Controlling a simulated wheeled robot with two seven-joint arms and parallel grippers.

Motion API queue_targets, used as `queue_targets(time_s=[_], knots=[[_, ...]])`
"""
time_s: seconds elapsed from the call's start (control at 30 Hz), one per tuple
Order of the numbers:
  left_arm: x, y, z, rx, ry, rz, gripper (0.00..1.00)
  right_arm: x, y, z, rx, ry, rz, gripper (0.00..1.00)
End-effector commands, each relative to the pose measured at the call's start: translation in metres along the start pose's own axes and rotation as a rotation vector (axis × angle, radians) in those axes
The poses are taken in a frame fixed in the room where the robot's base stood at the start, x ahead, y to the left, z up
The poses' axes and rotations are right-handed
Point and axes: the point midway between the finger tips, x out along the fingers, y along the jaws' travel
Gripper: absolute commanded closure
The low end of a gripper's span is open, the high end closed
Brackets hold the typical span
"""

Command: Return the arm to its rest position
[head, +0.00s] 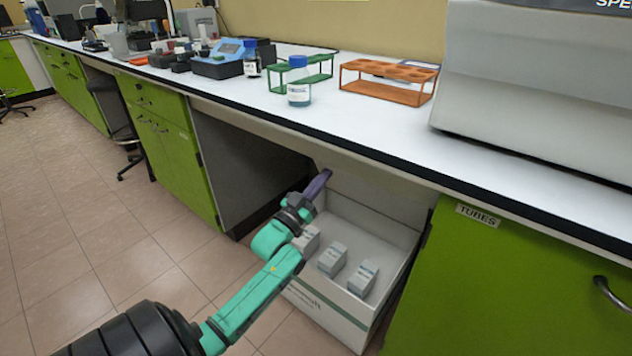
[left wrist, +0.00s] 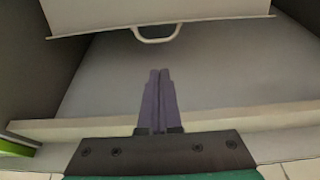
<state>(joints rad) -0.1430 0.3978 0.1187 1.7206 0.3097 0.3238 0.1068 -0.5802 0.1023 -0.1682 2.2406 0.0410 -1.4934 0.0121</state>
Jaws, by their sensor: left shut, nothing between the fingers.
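My left arm reaches in from the lower left in the head view. Its gripper (head: 318,183) is over the far left part of a white box under the bench. In the left wrist view the purple fingers of the left gripper (left wrist: 159,98) lie together, shut and empty. My right gripper is in neither view.
The open white box (head: 322,309) holds several small grey boxes (head: 332,259). The bench top (head: 400,133) is above, with a green rack (head: 322,77), an orange rack (head: 385,94) and a blue-capped bottle (head: 299,92). A green cabinet (head: 500,290) is at right.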

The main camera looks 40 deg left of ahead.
Motion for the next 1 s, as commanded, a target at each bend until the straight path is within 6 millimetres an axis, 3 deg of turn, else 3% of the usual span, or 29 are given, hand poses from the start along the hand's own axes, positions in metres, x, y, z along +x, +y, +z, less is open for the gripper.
queue_targets(time_s=[0.13, 0.4, 0.47, 0.57, 0.67, 0.7, 0.8, 1.0], knots=[[-0.021, 0.000, -0.004, 0.001, 0.000, 0.000, 1.00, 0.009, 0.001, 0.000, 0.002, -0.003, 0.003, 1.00], [-0.025, 0.000, -0.003, 0.001, -0.002, 0.000, 1.00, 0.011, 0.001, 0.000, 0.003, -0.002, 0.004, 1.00], [-0.026, 0.005, 0.005, -0.002, -0.037, 0.003, 1.00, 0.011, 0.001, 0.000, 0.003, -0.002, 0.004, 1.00], [-0.038, 0.026, 0.045, -0.012, -0.215, 0.016, 1.00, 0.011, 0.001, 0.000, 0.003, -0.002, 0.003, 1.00], [-0.076, 0.064, 0.108, -0.015, -0.533, 0.046, 1.00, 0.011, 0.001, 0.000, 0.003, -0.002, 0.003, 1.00], [-0.098, 0.081, 0.130, -0.013, -0.667, 0.062, 1.00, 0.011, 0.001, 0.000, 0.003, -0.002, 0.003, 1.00], [-0.153, 0.112, 0.167, 0.000, -0.953, 0.097, 1.00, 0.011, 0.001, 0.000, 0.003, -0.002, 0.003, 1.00], [-0.249, 0.149, 0.189, 0.029, -1.365, 0.157, 1.00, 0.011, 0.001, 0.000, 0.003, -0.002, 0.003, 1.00]])
